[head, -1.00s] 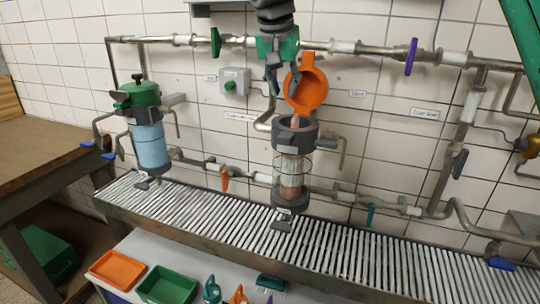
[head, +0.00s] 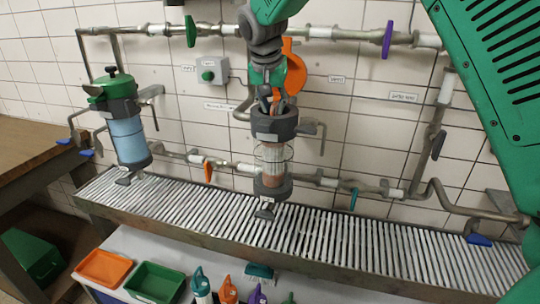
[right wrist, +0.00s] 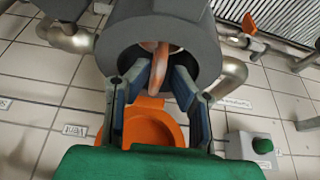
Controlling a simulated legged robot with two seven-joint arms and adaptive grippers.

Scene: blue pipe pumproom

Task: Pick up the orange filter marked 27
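The filter (head: 271,165), a dull orange-brown cylinder, stands upright inside the clear, caged housing (head: 274,122) with a dark collar. I cannot read any number on it. The housing's orange lid (head: 293,70) is swung open behind it and also shows in the right wrist view (right wrist: 152,128). My right gripper (head: 273,101) points down at the housing's mouth. In the right wrist view its fingers (right wrist: 158,78) are apart, one on each side of the filter's copper-coloured handle (right wrist: 160,64), with tips at the dark rim. Contact with the handle is not clear. My left gripper is not in view.
A closed blue housing with a green lid (head: 123,120) stands at left. Pipes with coloured valve handles run along the tiled wall. A slatted grate (head: 350,248) lies below. An orange tray (head: 104,267), a green tray (head: 156,283) and several bottles stand in front.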

